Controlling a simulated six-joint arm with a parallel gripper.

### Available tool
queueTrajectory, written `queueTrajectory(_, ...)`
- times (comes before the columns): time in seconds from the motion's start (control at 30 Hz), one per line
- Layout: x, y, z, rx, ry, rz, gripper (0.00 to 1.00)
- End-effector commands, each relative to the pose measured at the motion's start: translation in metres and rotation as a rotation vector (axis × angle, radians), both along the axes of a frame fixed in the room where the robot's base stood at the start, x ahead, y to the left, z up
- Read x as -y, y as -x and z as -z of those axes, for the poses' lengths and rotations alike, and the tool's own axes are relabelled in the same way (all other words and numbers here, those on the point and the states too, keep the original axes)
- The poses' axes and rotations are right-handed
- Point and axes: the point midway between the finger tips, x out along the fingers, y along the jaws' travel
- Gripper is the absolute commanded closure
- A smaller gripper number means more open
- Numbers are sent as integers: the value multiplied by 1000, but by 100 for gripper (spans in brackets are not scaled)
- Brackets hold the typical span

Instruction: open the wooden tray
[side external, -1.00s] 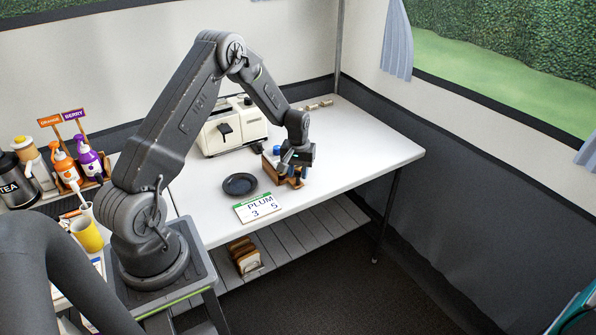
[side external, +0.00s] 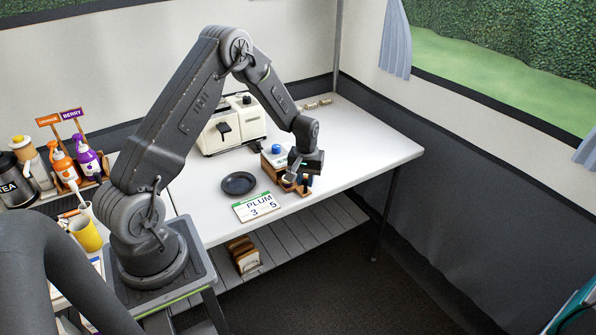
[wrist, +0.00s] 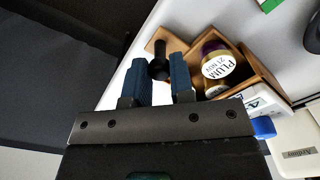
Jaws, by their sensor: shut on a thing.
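The wooden tray (wrist: 262,72) is in the wrist view, with its light brown walls around a jar labelled PLUM (wrist: 218,66). A dark round knob (wrist: 158,68) stands at the tray's near-left end. My gripper (wrist: 160,78) has its two blue fingers on either side of the knob and is shut on it. In the side external view, my gripper (side external: 298,178) is low over the table at the tray's front. The tray's wood (side external: 303,191) shows below it; my gripper hides much of the rest.
A cream toaster (side external: 235,126) is farther back. A dark plate (side external: 239,183) and a PLUM card (side external: 257,206) lie to the left. The table's front edge is close; its right side is clear.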

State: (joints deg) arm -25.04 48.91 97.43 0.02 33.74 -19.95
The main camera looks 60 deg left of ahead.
Motion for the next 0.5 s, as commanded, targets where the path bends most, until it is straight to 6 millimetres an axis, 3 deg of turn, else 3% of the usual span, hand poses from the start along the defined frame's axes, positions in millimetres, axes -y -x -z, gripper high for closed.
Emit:
queueTrajectory(0.1, 28, -1, -1, 2, -1, 4, 100)
queueTrajectory(0.2, 41, -1, -1, 4, -1, 2, 100)
queueTrajectory(0.5, 45, -1, -1, 4, -1, -1, 100)
